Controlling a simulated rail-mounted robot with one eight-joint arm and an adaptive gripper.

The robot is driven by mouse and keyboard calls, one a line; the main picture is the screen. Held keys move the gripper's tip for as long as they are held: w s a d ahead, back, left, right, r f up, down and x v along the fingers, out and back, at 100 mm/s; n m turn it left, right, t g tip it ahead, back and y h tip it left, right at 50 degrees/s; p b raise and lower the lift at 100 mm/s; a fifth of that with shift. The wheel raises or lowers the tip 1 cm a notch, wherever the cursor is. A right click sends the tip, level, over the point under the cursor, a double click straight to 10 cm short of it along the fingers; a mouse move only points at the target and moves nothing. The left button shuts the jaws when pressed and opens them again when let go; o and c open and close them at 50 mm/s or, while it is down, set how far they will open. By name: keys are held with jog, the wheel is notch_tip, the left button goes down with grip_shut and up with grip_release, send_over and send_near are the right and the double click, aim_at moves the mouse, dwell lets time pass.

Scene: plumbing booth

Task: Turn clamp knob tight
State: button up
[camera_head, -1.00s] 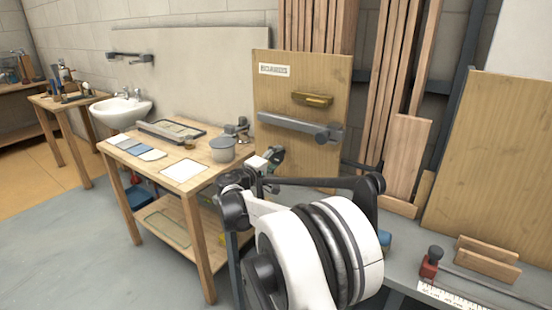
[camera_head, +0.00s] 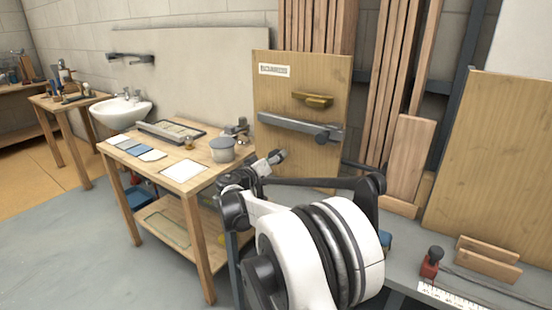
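A small red block with a round black knob on top (camera_head: 432,259) stands on the grey bench at the right, by a ruler strip; it looks like a clamp. A grey bar with a round knob at its right end (camera_head: 322,137) is fixed across an upright wooden board; I cannot tell which knob the task names. My gripper (camera_head: 272,162) is small and partly hidden behind my own arm, near the lower left of the board. It appears apart from both knobs. Its fingers are too small to tell open from shut.
A wooden table (camera_head: 205,187) with a grey pot (camera_head: 222,150), papers and a tray stands at left centre. A white sink (camera_head: 121,110) is behind it. A wooden block (camera_head: 487,262) sits beside the red block. Long planks (camera_head: 318,25) lean behind the board. Grey floor is clear at lower left.

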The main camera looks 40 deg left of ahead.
jog(key=shift+m, duration=0.5)
jog(key=o, duration=1.3)
jog(key=shift+c, duration=0.2)
jog(key=s+d, duration=0.1)
jog(key=s, duration=1.1)
